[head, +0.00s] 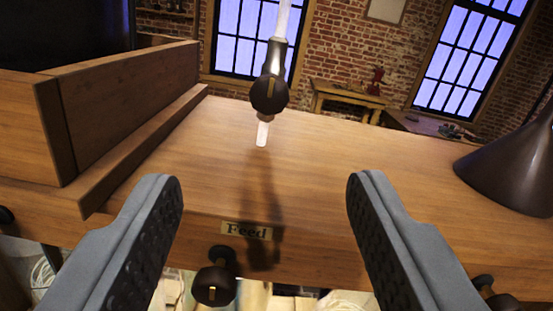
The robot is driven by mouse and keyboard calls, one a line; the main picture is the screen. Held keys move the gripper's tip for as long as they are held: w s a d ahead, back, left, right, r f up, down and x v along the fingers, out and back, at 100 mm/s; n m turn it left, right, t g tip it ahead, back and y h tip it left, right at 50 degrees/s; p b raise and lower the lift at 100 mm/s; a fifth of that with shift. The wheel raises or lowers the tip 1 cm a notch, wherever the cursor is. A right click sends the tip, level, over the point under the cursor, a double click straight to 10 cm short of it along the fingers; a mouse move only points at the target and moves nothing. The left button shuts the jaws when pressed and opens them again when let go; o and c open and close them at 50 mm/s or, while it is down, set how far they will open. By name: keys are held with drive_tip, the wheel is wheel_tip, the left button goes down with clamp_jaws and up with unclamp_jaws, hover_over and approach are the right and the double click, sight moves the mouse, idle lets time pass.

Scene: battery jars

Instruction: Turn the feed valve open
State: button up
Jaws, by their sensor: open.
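A plate reading "Feed" (246,231) is on the wooden bench near its front edge. A dark round knob with a pale mark (214,285) sticks out just below and left of the plate. A similar dark round valve handle with an upright brass mark (269,93) sits on a clear glass tube (263,132) that comes down from above over the bench. Which of the two is the feed valve, I cannot tell for sure. My gripper (265,190) is open and empty. Its fingers are on either side of the plate, and both knobs show between them, apart from the fingers.
The wooden bench top (330,150) is mostly clear. A raised wooden ledge (130,95) stands at the left. A dark cone-shaped object (512,168) is at the right. Other dark knobs show at the left edge and lower right. A brick wall and windows are behind.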

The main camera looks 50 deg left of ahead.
sight(270, 98)
drive_tip(key=shift+g, duration=0.3)
drive_tip(key=x, duration=1.1)
drive_tip(key=w+f+x, duration=0.1)
drive_tip(key=x, duration=0.5)
drive_tip(key=shift+d, duration=0.3)
drive_tip(key=c, duration=1)
